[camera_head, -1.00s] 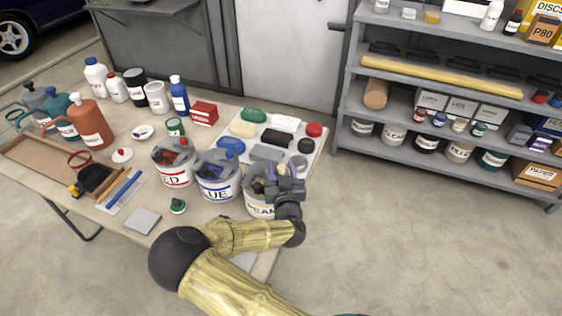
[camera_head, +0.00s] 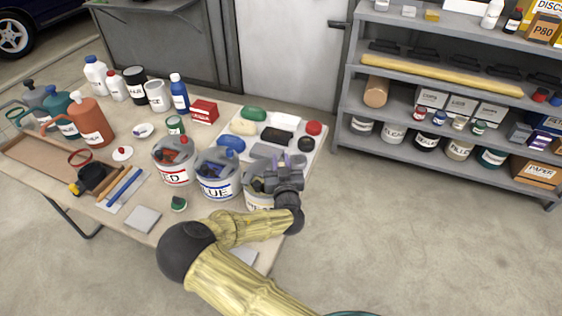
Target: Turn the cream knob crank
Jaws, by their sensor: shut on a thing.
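My gripper (camera_head: 272,180) is over the rim of the third bucket (camera_head: 257,199), the rightmost of three in a row at the table's front right. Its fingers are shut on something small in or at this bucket. I take that to be the cream knob crank, but the gripper hides it and its shape and angle cannot be made out. The bucket's label is partly covered by my arm.
The blue-labelled bucket (camera_head: 219,175) stands close left of my gripper, with the red-labelled bucket (camera_head: 174,160) beyond it.

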